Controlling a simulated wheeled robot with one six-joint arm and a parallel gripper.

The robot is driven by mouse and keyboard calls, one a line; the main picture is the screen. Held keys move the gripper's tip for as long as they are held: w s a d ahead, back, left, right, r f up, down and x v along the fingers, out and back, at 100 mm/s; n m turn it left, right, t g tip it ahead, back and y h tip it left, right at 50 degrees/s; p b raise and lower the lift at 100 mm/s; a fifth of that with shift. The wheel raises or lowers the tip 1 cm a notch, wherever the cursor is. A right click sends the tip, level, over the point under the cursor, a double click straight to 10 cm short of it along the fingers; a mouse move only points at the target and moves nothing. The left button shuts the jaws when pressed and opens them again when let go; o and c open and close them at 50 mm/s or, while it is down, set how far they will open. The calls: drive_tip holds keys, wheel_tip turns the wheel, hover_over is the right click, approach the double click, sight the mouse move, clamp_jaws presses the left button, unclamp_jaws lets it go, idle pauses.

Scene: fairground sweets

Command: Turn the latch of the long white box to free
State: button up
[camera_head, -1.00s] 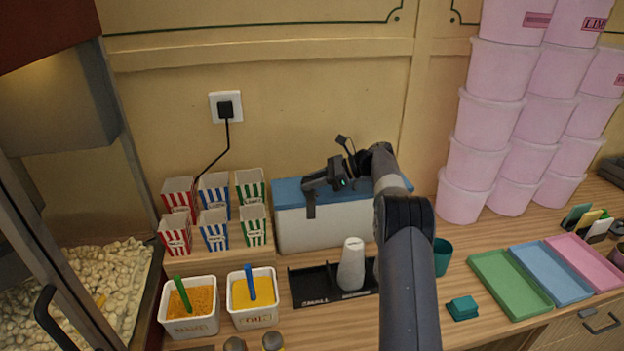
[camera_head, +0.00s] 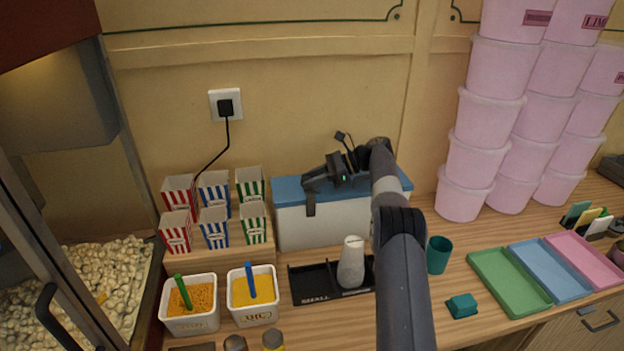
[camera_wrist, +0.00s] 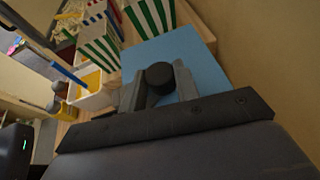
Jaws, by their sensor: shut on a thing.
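The long white box (camera_head: 335,222) with a blue lid (camera_head: 290,189) stands against the back wall, in the middle of the head view. My gripper (camera_head: 309,187) is at the left part of its lid. In the wrist view, the fingers of my gripper (camera_wrist: 160,85) close on the latch's dark round knob (camera_wrist: 160,76), above the blue lid (camera_wrist: 200,52). A narrow dark piece (camera_head: 311,205) hangs over the box's front edge below the fingers. My gripper hides part of the latch, so its exact angle cannot be told.
Striped popcorn cartons (camera_head: 214,190) stand close to the box's left. A black holder (camera_head: 308,286) with a white cone-shaped stack (camera_head: 351,262) is in front. A teal cup (camera_head: 439,254) and pink tubs (camera_head: 462,192) stand right. Two topping tubs (camera_head: 252,312) are front left.

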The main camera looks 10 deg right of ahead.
drive_tip(key=o, duration=1)
drive_tip(key=shift+s+f+m+t+b, duration=0.15)
drive_tip(key=shift+m+t+b, duration=0.2)
drive_tip(key=shift+m+t, duration=0.5)
drive_tip(key=shift+t+h, duration=0.3)
drive_tip(key=shift+t, duration=0.05)
